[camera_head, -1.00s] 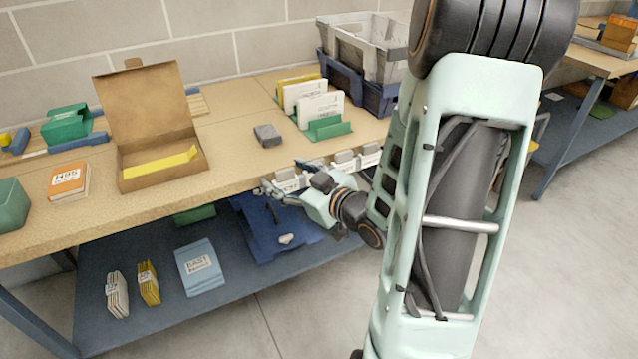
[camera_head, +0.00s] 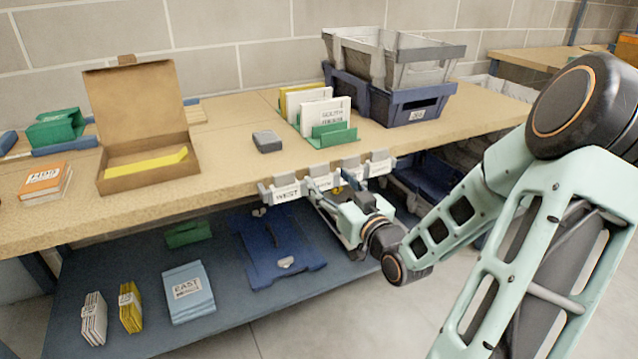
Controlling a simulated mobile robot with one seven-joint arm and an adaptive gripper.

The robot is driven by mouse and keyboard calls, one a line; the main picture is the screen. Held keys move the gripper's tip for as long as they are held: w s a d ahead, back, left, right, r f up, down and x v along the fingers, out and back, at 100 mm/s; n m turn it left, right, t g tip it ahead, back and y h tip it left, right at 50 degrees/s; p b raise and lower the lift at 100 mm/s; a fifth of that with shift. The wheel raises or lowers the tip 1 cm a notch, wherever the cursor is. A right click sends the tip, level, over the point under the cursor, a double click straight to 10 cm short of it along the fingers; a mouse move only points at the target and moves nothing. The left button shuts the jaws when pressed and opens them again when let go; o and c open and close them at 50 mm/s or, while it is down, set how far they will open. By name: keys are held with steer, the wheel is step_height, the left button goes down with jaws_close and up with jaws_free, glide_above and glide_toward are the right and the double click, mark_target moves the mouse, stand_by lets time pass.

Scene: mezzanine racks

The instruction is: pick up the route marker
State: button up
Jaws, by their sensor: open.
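Several grey clips with white label plates hang along the front edge of the workbench (camera_head: 225,192); these look like the route markers, but I cannot tell which one is meant. The left one, a marker reading WEST (camera_head: 287,195), shows clearly. Another grey clip (camera_head: 380,165) sits at the right end of the row. My gripper (camera_head: 318,186) is open, in front of the row just right of the WEST marker. Its fingers partly hide the middle markers, and I cannot tell whether they touch one. A small yellow patch shows behind the gripper.
An open cardboard box (camera_head: 150,172), a small grey block (camera_head: 267,141), a green holder with cards (camera_head: 330,137) and stacked crates (camera_head: 420,105) stand on the bench. The lower shelf (camera_head: 235,300) holds a blue folded crate (camera_head: 285,250) and bundles, including an EAST stack (camera_head: 188,292).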

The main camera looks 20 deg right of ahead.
mark_target(320, 168)
steer(key=w+b, duration=0.2)
steer(key=w, duration=0.4)
steer(key=shift+w, duration=0.35)
steer(key=c, duration=1.1)
steer(key=shift+r, duration=0.2)
